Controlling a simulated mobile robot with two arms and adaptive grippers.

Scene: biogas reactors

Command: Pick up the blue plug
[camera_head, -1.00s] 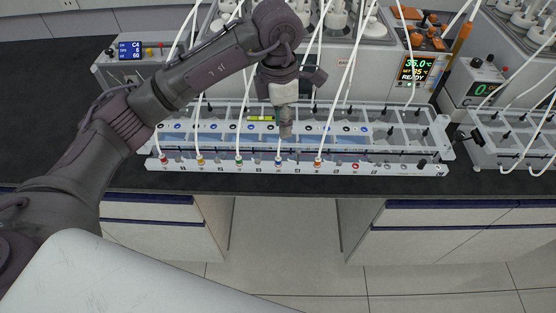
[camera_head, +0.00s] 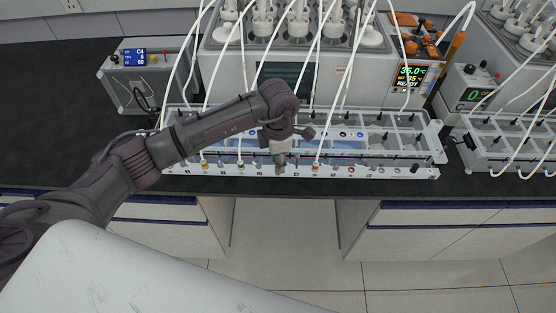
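A white front rail (camera_head: 385,173) runs along the bench edge, with a row of numbered ports. The blue plug cannot be made out; my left gripper covers the rail between the green and orange plugs. My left gripper (camera_head: 280,170) points down, its tip right in front of or at the rail. Its fingers are too small and dark to tell open from shut. My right gripper is not in view.
Behind the rail is a clear divided tray (camera_head: 400,138). The reactor unit (camera_head: 370,70) stands behind it, with white tubes hanging down close around my arm. A control box (camera_head: 140,75) is at left; a second tray (camera_head: 515,150) is at right.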

